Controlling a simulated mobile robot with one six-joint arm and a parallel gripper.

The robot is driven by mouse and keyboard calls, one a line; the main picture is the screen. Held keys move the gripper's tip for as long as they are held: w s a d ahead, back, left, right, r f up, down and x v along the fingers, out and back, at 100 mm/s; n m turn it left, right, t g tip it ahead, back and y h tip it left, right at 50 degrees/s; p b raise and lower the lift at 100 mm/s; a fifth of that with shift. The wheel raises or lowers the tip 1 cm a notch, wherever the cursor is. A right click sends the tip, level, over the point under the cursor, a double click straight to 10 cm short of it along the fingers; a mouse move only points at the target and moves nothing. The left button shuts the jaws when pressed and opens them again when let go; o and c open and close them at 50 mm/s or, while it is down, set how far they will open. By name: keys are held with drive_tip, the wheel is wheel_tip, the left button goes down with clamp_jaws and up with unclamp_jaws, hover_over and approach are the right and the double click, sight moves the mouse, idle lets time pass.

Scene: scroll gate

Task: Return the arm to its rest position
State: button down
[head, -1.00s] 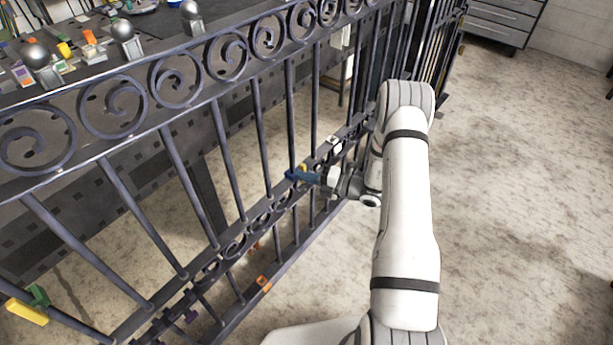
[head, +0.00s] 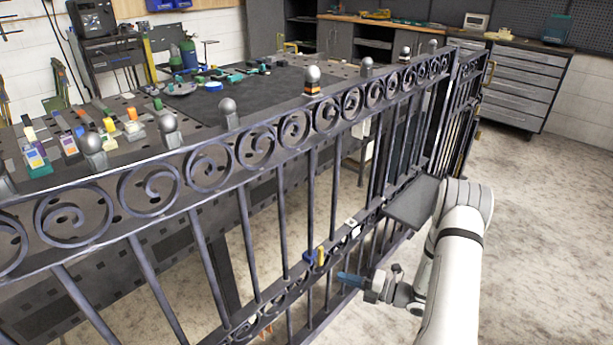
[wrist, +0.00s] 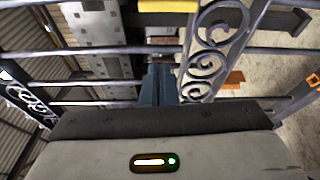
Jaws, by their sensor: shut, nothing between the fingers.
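My gripper (head: 350,279) has blue fingers and is shut with nothing between them. In the head view it is on the near side of the dark scroll gate (head: 212,172), low and right of the middle, pointing left towards the bars. A small blue and yellow piece (head: 314,257) sits on the gate's lower scroll band, just left of my fingertips with a gap between. In the wrist view the shut fingers (wrist: 157,85) point up at the gate's bars and scrolls (wrist: 208,48). A yellow piece (wrist: 167,5) shows at the top edge there.
A dark flat plate (head: 412,203) stands out from the gate beside my arm. Behind the gate is a perforated workbench (head: 230,80) with clamps and small parts. A drawer cabinet (head: 515,85) stands at the back right. The floor (head: 545,220) right of my arm is clear.

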drive_tip(key=s+a+r+n+g+h+p, duration=0.2)
drive_tip(key=s+a+r+n+g, duration=0.15)
drive_tip(key=r+n, duration=0.4)
drive_tip(key=s+a+r+n+g+h+p, duration=0.1)
drive_tip(key=s+a+r+n+g+p, duration=0.2)
drive_tip(key=r+n, duration=0.45)
drive_tip(key=s+a+r+n+g+h+p, duration=0.1)
drive_tip(key=s+r+n+g+h+p, duration=0.1)
drive_tip(key=s+r+n+g, duration=0.5)
drive_tip(key=s+d+r+n+t+h+p, duration=0.3)
drive_tip(key=s+r+n+t+h, duration=0.1)
drive_tip(key=r+n, duration=0.5)
drive_tip(key=s+d+r+n+t+h+p, duration=0.2)
drive_tip(key=s+r+n+h, duration=0.4)
drive_tip(key=r+n, duration=0.3)
wheel_tip(320, 180, up, 2)
drive_tip(key=shift+s+d+r+n+t+h+p, duration=0.2)
drive_tip(key=shift+d+r+n+t+h+p, duration=0.15)
drive_tip(key=shift+t+p, duration=0.5)
drive_tip(key=shift+f, duration=0.1)
